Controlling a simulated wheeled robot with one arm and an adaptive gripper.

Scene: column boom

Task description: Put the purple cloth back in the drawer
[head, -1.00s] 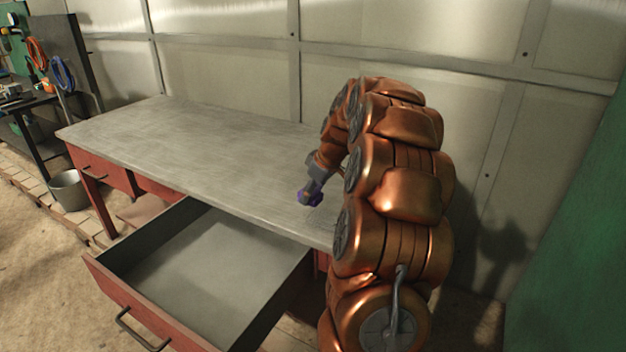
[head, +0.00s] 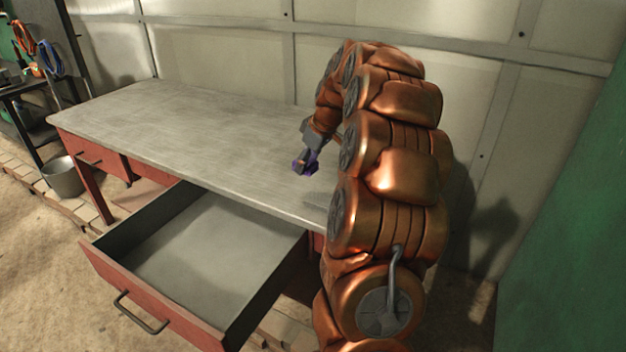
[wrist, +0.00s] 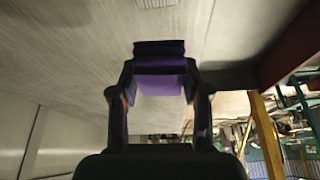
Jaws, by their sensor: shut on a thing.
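My gripper (head: 305,160) is shut on the purple cloth (head: 299,168) and holds it above the right part of the workbench top. In the wrist view the folded purple cloth (wrist: 158,64) sits between the two dark fingertips and spans the gap. The drawer (head: 128,284) is pulled out from the bench front, down and left of my gripper. Its grey inside is visible and empty, apart from a corner near my arm that is less clear. The cloth is not over the drawer opening.
The grey workbench top (head: 180,130) is bare. A smaller red drawer (head: 92,158) at the left is shut. A grey bucket (head: 63,178) stands on the floor at left. A panelled wall (head: 215,60) runs behind the bench, and a green panel (head: 565,200) stands at right.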

